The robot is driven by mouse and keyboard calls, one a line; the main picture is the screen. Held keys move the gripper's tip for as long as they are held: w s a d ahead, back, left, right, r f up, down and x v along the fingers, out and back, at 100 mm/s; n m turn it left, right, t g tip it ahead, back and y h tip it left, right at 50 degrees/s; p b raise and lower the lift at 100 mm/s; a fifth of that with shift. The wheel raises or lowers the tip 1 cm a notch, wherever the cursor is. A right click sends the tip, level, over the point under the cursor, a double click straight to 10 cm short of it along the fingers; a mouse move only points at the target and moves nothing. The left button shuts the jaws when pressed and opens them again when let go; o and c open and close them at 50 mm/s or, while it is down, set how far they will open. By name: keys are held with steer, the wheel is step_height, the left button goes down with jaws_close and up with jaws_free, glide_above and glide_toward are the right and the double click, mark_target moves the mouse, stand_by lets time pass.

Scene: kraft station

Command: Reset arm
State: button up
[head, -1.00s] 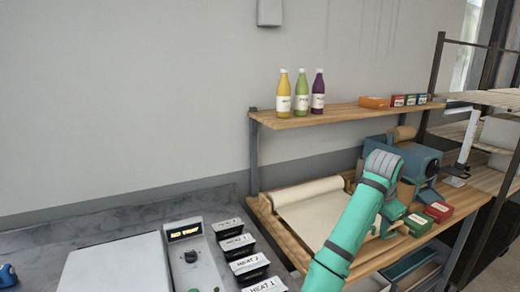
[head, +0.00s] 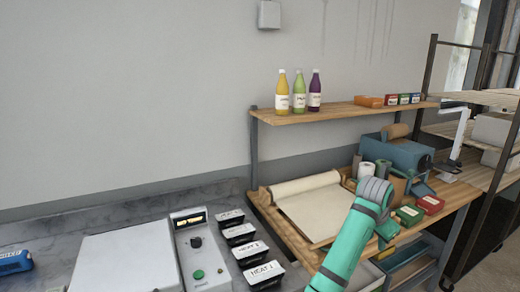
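My teal arm (head: 345,245) rises from the lower right of the head view, in front of the wooden workbench. Its grey-jointed upper end is near the paper sheet and the small boxes. My gripper cannot be made out; it seems hidden behind the arm or outside the view. Nothing held can be seen.
A wooden bench with a paper roll (head: 304,187), a blue machine (head: 398,157) and green and red boxes (head: 430,204) is at right. Three bottles (head: 299,92) stand on the shelf (head: 340,112). A grey control box (head: 200,255) and several black labelled containers (head: 240,234) are on the counter.

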steer(key=s+a+f+n+t+h, duration=0.1)
steer(key=s+f+n+h, duration=0.15)
steer(key=f, duration=0.85)
steer(key=s+a+f+n+t+h, duration=0.1)
steer(key=s+f, duration=0.3)
steer(key=f, duration=0.7)
steer(key=s+a+f+n+t, duration=0.4)
steer(key=s+a+f+n, duration=0.1)
steer(key=s+a+f, duration=0.6)
steer(key=s+a+f+n+t+y, duration=0.1)
steer(key=s+a+n+t+y, duration=0.1)
steer(key=s+a, duration=0.65)
steer(key=s+a+f+n+t+y, duration=0.1)
steer(key=s+a+n+y, duration=0.3)
steer(key=s, duration=0.7)
steer(key=s+a+r+t, duration=0.1)
steer(key=s+a+r, duration=0.4)
steer(key=s+r, duration=0.2)
steer(key=s+a+r+m+t+y, duration=0.1)
steer(key=s+a+r, duration=0.5)
steer(key=s, duration=0.4)
steer(key=shift+s+r, duration=0.35)
steer(key=shift+r, duration=0.3)
